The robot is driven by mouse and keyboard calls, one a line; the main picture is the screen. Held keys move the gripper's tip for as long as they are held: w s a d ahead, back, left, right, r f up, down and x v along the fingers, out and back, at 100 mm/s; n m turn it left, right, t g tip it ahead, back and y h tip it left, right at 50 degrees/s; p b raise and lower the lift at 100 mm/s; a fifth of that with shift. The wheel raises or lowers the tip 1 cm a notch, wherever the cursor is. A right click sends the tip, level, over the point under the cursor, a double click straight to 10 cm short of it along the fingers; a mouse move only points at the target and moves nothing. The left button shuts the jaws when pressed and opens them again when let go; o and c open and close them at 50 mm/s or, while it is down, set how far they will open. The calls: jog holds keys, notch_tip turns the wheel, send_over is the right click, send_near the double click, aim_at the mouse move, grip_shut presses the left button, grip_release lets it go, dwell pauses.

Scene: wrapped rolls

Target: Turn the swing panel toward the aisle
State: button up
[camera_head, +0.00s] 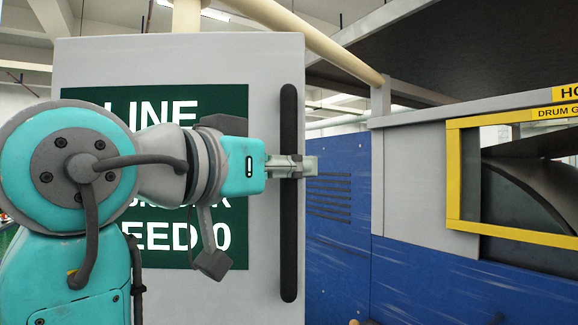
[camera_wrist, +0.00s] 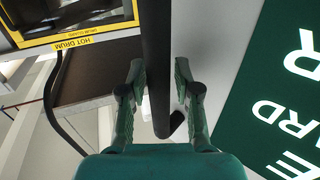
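The swing panel (camera_head: 275,70) is a tall light grey board with a dark green sign (camera_head: 232,104) in white lettering, partly hidden by my arm. A long black upright bar handle (camera_head: 289,240) runs along its right side. My gripper (camera_head: 300,166) reaches across from the left at about the handle's mid-height. In the wrist view the handle (camera_wrist: 156,50) passes between my two fingers (camera_wrist: 160,85), one close on each side.
Right of the panel stands blue machine housing (camera_head: 335,235) with slots. Farther right is a yellow-framed window (camera_head: 453,175) with a dark drum (camera_head: 530,190) behind it and "HOT DRUM" labels. A dark overhead cover (camera_head: 450,50) and a cream pipe (camera_head: 325,45) are above.

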jog(key=v, duration=1.2)
dwell(0.5)
